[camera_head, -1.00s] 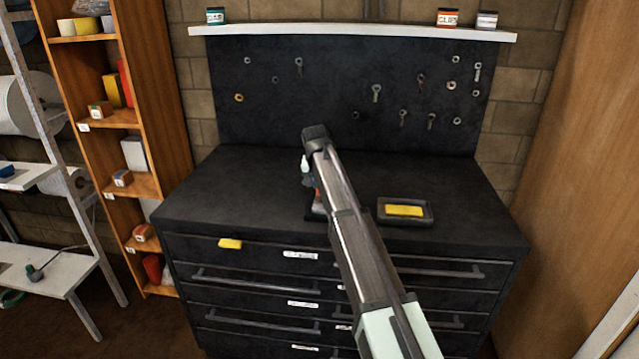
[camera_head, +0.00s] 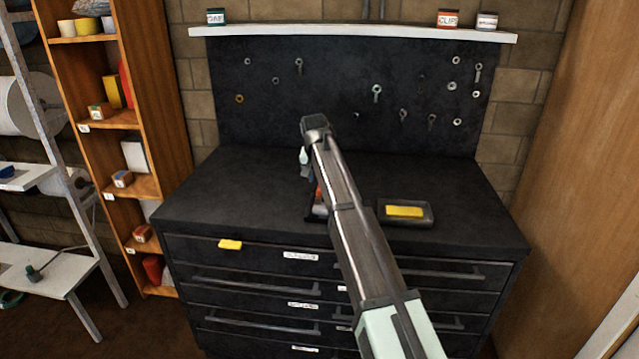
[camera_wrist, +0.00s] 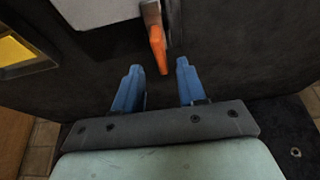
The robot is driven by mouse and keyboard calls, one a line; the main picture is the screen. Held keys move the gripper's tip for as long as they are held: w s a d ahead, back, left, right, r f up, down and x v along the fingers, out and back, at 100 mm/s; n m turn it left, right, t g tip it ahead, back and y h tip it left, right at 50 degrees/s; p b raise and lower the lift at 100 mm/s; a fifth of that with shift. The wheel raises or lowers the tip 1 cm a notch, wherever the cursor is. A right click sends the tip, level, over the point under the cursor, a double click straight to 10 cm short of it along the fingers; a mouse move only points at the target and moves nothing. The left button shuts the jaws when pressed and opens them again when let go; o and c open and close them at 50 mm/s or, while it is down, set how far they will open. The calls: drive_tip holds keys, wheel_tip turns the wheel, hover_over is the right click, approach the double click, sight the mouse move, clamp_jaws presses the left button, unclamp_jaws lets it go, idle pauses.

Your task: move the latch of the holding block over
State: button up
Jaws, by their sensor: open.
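The holding block (camera_wrist: 105,10) shows as a grey body at the top of the wrist view. Its latch (camera_wrist: 157,50) is an orange lever on a metal pivot at the block's right side, pointing down toward my fingers. My gripper (camera_wrist: 158,82) has two blue fingers, spread apart with nothing between them. The latch tip lies just ahead of the gap between them, and I see no contact. In the head view, my arm hides most of the block; an orange-red part (camera_head: 319,196) shows at its left edge.
A dark tray (camera_head: 426,221) with a yellow piece (camera_head: 404,211) lies to the right on the black cabinet top (camera_head: 235,190). A pegboard (camera_head: 330,80) with rings and keys stands behind. The left of the top is clear.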

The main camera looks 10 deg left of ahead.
drive_tip(key=v, duration=0.9)
drive_tip(key=shift+s, duration=0.1)
drive_tip(key=s+d+f+g+h, duration=0.1)
drive_tip(key=s+d+f+h, duration=0.1)
drive_tip(key=s+d+f, duration=1.05)
drive_tip(key=s+d+f+g, duration=0.2)
drive_tip(key=s+d+f, duration=0.3)
drive_tip(key=f, duration=0.7)
drive_tip(key=s+d+f+n+g, duration=0.1)
drive_tip(key=s+d+f, duration=0.35)
drive_tip(key=f, duration=0.75)
drive_tip(key=s+d+f+g, duration=0.2)
drive_tip(key=s+f, duration=0.6)
drive_tip(key=f, duration=0.4)
drive_tip(key=s+d+f+g, duration=0.1)
drive_tip(key=s+d+f, duration=0.1)
drive_tip(key=s+f, duration=0.4)
drive_tip(key=s+d+f+g+y, duration=0.1)
drive_tip(key=s+f, duration=0.6)
drive_tip(key=s, duration=0.8)
drive_tip(key=s+d+f+g+y, duration=0.1)
drive_tip(key=s+d+f+g, duration=0.2)
drive_tip(key=s+f, duration=0.3)
drive_tip(key=s, duration=0.4)
drive_tip(key=shift+s+f+m, duration=0.15)
drive_tip(key=shift+s+m, duration=0.25)
